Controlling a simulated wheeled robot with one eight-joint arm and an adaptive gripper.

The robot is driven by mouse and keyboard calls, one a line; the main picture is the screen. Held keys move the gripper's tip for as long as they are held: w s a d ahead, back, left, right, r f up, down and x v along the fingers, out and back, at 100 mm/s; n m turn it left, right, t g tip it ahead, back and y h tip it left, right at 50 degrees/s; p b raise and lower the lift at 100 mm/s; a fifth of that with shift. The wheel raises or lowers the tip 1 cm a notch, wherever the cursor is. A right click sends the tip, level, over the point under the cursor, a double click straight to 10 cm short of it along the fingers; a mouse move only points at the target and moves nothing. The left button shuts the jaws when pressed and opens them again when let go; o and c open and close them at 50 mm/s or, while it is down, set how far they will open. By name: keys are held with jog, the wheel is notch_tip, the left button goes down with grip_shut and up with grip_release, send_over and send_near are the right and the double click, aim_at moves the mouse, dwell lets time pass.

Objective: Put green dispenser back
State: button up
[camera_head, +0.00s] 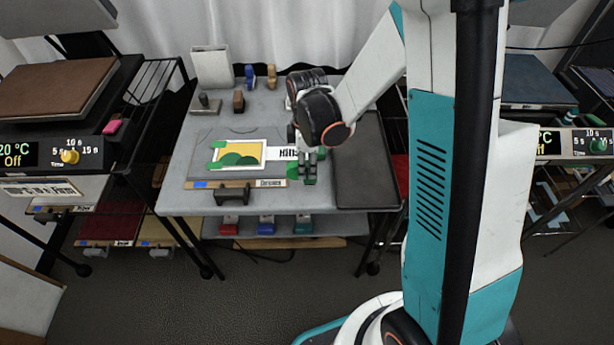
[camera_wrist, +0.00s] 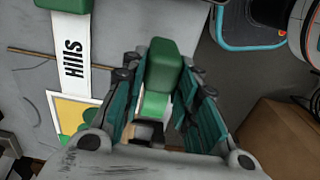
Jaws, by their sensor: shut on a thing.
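My gripper (camera_head: 307,165) is above the right front part of the grey table (camera_head: 185,195). It is shut on the green dispenser (camera_head: 302,174), which stands between the jaws in the wrist view (camera_wrist: 163,65). The dispenser's lower part is partly hidden by the fingers. A white strip marked "Hills" (camera_wrist: 74,50) lies beside it, with a green piece (camera_wrist: 62,3) at its end. In the head view the strip (camera_head: 288,152) runs right from a yellow and green picture (camera_head: 240,151) on a grey board.
Red (camera_head: 229,226), blue (camera_head: 266,226) and green (camera_head: 303,226) items sit on the lower shelf. A dark mat (camera_head: 365,175) covers the table's right side. A dark handled tool (camera_head: 233,193) lies at the front. Small stamps (camera_head: 250,77) stand at the back.

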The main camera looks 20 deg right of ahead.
aim_at(307, 175)
jog(key=shift+f+b, duration=0.75)
jog(key=shift+f, duration=1.35)
jog(key=shift+f, duration=0.1)
jog(key=o, duration=0.9)
jog(key=shift+o, duration=0.2)
notch_tip(307, 175, up, 13)
jog(key=p, duration=0.4)
jog(key=shift+f, duration=0.2)
jog(key=s+r+m+t, duration=0.7)
jog(key=s+r+m, duration=0.7)
jog(key=s+r, duration=0.1)
jog(key=shift+s+d+r, duration=0.15)
jog(key=shift+d+r, duration=0.25)
jog(key=shift+r, duration=0.2)
